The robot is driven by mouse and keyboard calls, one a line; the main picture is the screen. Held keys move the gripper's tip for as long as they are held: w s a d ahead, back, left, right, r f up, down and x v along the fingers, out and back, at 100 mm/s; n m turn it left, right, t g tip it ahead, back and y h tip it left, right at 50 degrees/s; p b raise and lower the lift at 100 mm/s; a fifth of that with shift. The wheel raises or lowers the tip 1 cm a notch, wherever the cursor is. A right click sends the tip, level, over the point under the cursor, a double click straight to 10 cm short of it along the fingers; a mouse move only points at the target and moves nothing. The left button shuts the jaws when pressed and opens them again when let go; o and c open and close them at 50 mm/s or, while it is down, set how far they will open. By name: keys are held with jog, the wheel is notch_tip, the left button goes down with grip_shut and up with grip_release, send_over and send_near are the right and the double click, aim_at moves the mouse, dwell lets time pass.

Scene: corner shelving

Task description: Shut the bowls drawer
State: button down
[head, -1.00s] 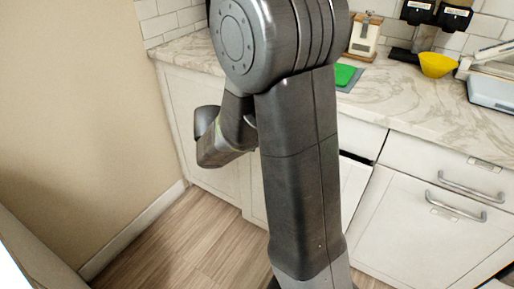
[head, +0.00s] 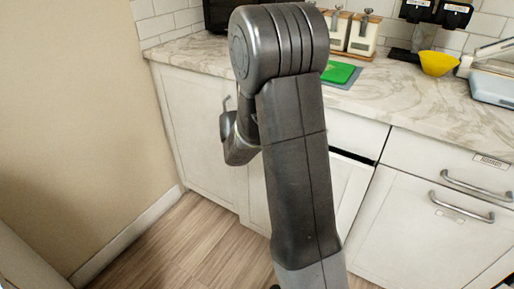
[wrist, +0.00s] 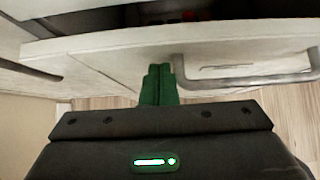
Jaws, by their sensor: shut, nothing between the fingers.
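In the wrist view a pale drawer front (wrist: 130,60) with a bar handle (wrist: 245,80) and a small label plate stands out from the cabinet. A dark opening shows behind its top edge, with blurred brownish contents. The label is unreadable, so I cannot tell from it that this is the bowls drawer. My gripper (wrist: 159,72) has its green fingers together, empty, left of the handle and close before the drawer front; contact is unclear. In the head view my arm hides the gripper's fingertips and much of the cabinet. A dark gap (head: 352,156) shows right of my arm.
A marble counter (head: 400,105) carries a green board (head: 338,72), a yellow bowl (head: 438,63) and canisters (head: 362,35). Handled fronts (head: 430,160) stand at the right. A beige wall (head: 70,110) bounds the left. Wood floor (head: 180,240) is open at lower left.

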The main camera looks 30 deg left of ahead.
jog(key=shift+w, duration=0.3)
jog(key=w, duration=0.2)
jog(key=w+p, duration=0.1)
jog(key=w, duration=0.1)
jog(key=shift+w+d+r, duration=0.15)
jog(key=shift+w+r, duration=0.05)
jog(key=shift+w, duration=0.1)
